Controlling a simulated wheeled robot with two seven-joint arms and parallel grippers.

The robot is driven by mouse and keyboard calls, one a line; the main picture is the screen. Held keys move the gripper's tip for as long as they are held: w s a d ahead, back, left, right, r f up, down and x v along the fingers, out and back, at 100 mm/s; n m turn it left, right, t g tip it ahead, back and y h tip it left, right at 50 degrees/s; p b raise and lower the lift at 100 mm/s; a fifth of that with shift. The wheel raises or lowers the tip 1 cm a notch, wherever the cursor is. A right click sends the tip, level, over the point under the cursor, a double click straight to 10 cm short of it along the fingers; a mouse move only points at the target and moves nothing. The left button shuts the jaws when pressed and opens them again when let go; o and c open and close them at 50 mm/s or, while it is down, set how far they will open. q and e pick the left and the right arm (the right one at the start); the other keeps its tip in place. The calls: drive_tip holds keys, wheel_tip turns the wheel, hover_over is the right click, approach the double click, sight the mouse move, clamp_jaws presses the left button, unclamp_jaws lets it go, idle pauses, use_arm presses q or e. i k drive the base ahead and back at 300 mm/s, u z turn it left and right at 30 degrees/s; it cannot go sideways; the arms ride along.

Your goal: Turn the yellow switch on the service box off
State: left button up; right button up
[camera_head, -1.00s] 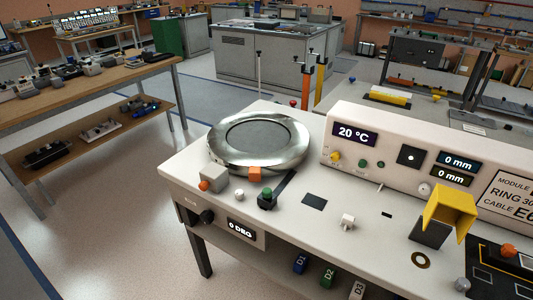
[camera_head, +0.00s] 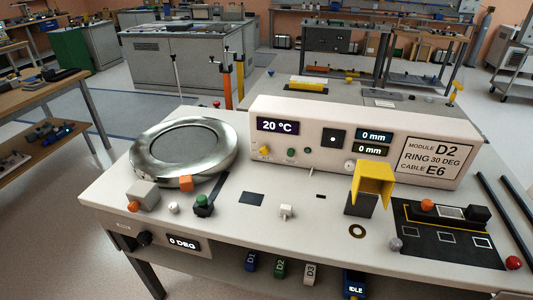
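The white service box (camera_head: 400,123) stands along the back of the white bench, with displays reading 20 °C and 0 mm twice. A small yellow switch (camera_head: 265,151) sits low on its front at the left, below the 20 °C display. Its exact position is too small to tell. A green knob (camera_head: 291,152) is to its right. Neither of my grippers is in view.
A round metal ring (camera_head: 184,149) lies on the bench left of the box. A yellow hood (camera_head: 374,172) stands in front of the box, with a black tray (camera_head: 410,217) to its right. The bench front between the green-topped part (camera_head: 203,202) and white knob (camera_head: 286,211) is mostly clear.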

sight(264, 150)
drive_tip(key=u, duration=0.4)
drive_tip(key=k, duration=1.1)
drive_tip(key=u, duration=1.1)
drive_tip(key=i, duration=1.6)
drive_tip(key=z, duration=1.25)
drive_tip(key=i, duration=0.75)
drive_tip(key=z, duration=0.8)
